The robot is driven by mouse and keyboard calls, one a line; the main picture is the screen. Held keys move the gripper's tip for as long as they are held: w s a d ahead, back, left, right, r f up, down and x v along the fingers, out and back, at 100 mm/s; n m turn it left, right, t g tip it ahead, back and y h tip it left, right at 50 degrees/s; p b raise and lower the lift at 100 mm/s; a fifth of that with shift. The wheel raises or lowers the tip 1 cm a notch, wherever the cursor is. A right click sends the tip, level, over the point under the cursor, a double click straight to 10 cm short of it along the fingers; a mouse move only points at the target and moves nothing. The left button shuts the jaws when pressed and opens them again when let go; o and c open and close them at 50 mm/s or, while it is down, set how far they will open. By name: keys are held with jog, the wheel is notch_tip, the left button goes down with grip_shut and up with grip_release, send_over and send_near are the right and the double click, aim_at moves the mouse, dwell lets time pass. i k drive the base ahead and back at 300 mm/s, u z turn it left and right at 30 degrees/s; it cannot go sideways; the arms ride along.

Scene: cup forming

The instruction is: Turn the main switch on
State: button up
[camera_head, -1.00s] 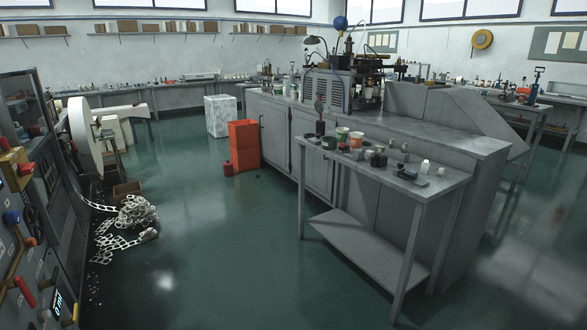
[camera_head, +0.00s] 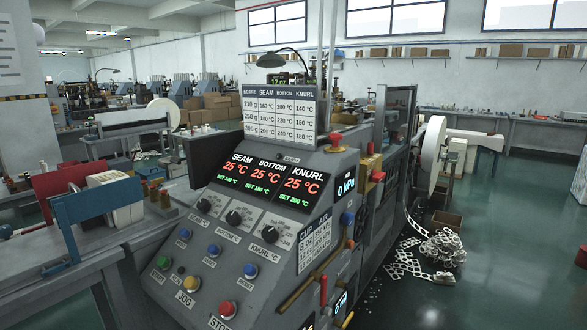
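The control console (camera_head: 240,215) of the cup-forming machine stands in the middle of the view. Its sloped front has lit red displays (camera_head: 264,177) reading 25 °C for SEAM, BOTTOM and KNURL. Below them are three black dials (camera_head: 234,217) and several coloured buttons. A red mushroom button (camera_head: 335,139) sits on top. On the side face there is a red handle on a yellow plate (camera_head: 375,168), a blue knob (camera_head: 347,217) and a lit kPa display (camera_head: 346,188). I cannot tell which control is the main switch; no readable label marks it. My gripper is not in view.
White scrap strips (camera_head: 432,255) lie on the floor right of the machine, near a cardboard box (camera_head: 446,220). The green floor at right (camera_head: 500,270) is open.

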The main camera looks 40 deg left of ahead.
aim_at(375, 177)
jog(key=u, duration=0.6)
jog(key=i, duration=1.2)
jog(key=u, duration=0.45)
jog(key=k, duration=0.5)
jog(key=z, duration=0.6)
jog(key=i, duration=1.15)
jog(key=u, duration=0.8)
